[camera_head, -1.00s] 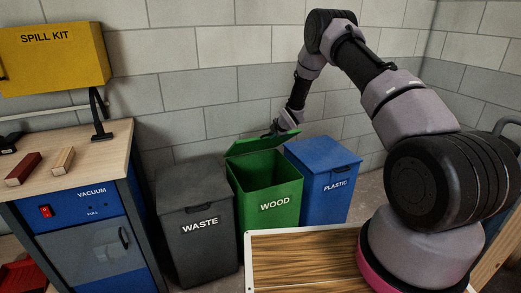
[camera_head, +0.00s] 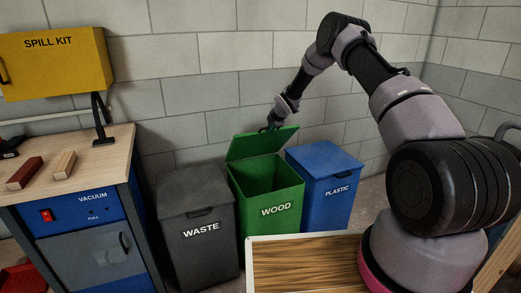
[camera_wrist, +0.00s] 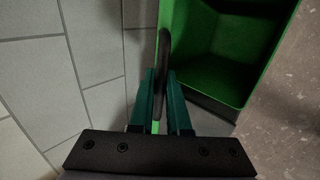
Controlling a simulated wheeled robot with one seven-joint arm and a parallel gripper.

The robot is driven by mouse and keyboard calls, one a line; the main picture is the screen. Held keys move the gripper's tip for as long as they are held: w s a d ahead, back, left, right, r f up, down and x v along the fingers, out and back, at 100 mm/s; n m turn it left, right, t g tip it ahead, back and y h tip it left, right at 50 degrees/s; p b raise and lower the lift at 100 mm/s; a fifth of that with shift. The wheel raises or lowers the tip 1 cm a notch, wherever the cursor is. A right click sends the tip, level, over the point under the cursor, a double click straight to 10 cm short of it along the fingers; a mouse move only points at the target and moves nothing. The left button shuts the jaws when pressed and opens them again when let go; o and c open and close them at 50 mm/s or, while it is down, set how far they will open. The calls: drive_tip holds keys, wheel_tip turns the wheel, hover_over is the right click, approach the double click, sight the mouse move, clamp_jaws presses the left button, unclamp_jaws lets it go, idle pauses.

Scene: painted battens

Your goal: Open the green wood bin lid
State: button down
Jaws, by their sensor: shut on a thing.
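The green wood bin (camera_head: 272,207) stands between two other bins, with its lid (camera_head: 259,144) raised and tilted back toward the wall. The inside of the bin shows dark and open; it also shows in the wrist view (camera_wrist: 222,50). My gripper (camera_head: 270,128) is at the upper edge of the lid. In the wrist view my gripper (camera_wrist: 164,80) has its two dark green fingers closed on the black lid handle (camera_wrist: 163,55). The lid is seen nearly edge-on there, and the fingers hide part of the handle.
A grey waste bin (camera_head: 197,240) stands to the left and a blue plastic bin (camera_head: 325,190) to the right. The block wall (camera_head: 215,80) is close behind the lid. A wooden board with a white rim (camera_head: 300,265) lies in front.

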drive_tip(key=shift+g, duration=0.6)
drive_tip(key=shift+w+a+r, duration=0.3)
drive_tip(key=shift+w+r, duration=0.35)
drive_tip(key=shift+w, duration=0.15)
drive_tip(key=shift+w+a+r, duration=0.3)
drive_tip(key=shift+w+r, duration=0.35)
drive_tip(key=shift+w, duration=0.1)
drive_tip(key=shift+w+a+r, duration=0.3)
drive_tip(key=shift+w+r, duration=0.35)
drive_tip(key=shift+w, duration=0.15)
